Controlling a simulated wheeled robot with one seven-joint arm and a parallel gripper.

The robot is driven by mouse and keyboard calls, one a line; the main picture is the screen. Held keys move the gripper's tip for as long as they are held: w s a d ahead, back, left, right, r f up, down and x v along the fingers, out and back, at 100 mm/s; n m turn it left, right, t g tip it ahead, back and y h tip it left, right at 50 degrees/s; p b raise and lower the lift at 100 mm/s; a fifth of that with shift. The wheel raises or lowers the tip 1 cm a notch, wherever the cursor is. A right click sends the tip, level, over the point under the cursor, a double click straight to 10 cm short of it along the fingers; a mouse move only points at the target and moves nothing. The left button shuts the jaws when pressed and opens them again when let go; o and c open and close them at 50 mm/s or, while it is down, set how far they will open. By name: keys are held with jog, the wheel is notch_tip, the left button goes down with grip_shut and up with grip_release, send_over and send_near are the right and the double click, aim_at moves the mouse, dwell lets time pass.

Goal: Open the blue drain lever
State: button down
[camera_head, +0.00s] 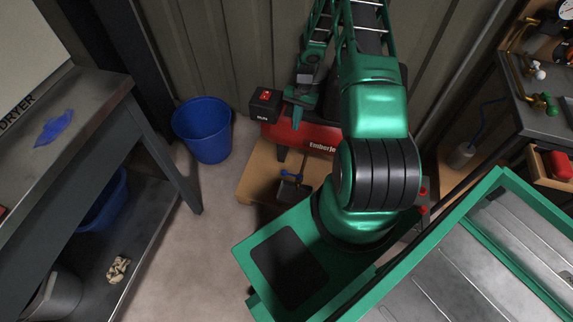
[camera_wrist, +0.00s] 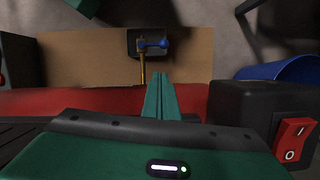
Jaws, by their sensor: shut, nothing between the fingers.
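The blue drain lever (camera_head: 291,174) sits low in front of the red tank (camera_head: 300,133), just above a small dark container. In the wrist view the blue lever (camera_wrist: 153,44) lies crosswise at the end of a thin brass pipe (camera_wrist: 142,65), over the dark container (camera_wrist: 133,43). My gripper (camera_head: 296,124) is over the red tank, above the lever and apart from it. In the wrist view my gripper's green fingers (camera_wrist: 160,76) are together and empty, pointing toward the lever side. The tank's underside is hidden.
A black box with a red switch (camera_head: 265,95) stands at the tank's left end, close to my gripper. The tank stands on a wooden board (camera_head: 257,179). A blue bucket (camera_head: 203,130) is left of it. A grey bench (camera_head: 85,105) stands far left; floor between is clear.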

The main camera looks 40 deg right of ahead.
jog(key=x, duration=0.2)
jog(key=shift+w+f, duration=0.15)
jog(key=shift+f, duration=0.25)
send_near(290, 175)
notch_tip(290, 175, down, 6)
jog(key=w, duration=0.2)
jog(key=shift+w+a, duration=0.25)
jog(key=shift+w, duration=0.15)
jog(key=shift+f, duration=0.1)
